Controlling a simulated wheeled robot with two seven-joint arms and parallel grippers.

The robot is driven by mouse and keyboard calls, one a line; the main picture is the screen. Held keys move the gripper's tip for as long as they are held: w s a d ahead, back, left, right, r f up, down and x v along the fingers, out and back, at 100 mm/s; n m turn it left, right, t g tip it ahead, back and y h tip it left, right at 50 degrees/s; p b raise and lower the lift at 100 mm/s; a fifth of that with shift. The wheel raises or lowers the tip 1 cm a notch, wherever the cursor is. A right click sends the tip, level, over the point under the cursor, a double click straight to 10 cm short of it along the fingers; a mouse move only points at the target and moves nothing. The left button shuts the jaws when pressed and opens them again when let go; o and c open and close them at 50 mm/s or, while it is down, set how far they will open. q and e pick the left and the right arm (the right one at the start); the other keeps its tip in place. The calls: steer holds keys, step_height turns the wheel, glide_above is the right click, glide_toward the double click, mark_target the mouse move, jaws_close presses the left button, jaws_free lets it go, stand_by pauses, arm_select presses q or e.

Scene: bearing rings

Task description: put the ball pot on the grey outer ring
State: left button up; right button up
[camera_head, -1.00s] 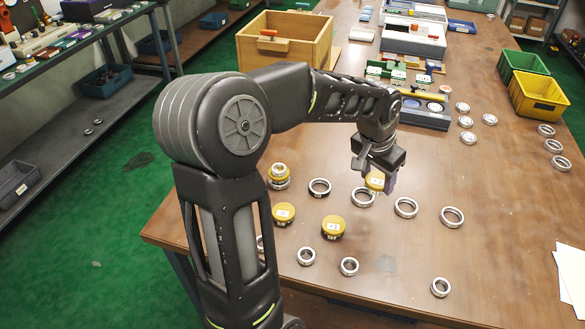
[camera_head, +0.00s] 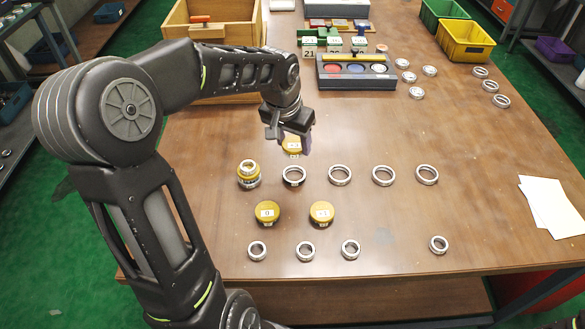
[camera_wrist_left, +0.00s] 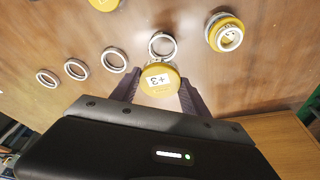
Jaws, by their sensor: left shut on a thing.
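My left gripper (camera_head: 293,140) is shut on a yellow-capped pot, the ball pot (camera_head: 292,147), and holds it by its sides. It also shows between the fingers in the left wrist view (camera_wrist_left: 159,81), its white label towards the camera. In the head view the pot appears just behind a dark-sided ring with a bright rim (camera_head: 293,176); its height above the table is hard to tell. Three grey rings, left (camera_head: 340,175), middle (camera_head: 383,176) and right (camera_head: 427,175), continue that row to the right. I cannot tell which one is the task's grey outer ring. My right gripper is out of view.
A ring-topped yellow stack (camera_head: 249,174) stands left of the row. Two yellow-capped pots (camera_head: 267,212) (camera_head: 321,212) and several small rings (camera_head: 305,251) lie nearer. A wooden box (camera_head: 215,40) and a grey tray (camera_head: 357,72) stand behind.

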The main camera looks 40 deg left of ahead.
mark_target(289, 150)
arm_select(q)
steer(key=shift+f, duration=2.35)
steer(key=shift+f, duration=1.9)
steer(key=shift+f, duration=0.1)
steer(key=o, duration=1.5)
steer(key=v, duration=1.2)
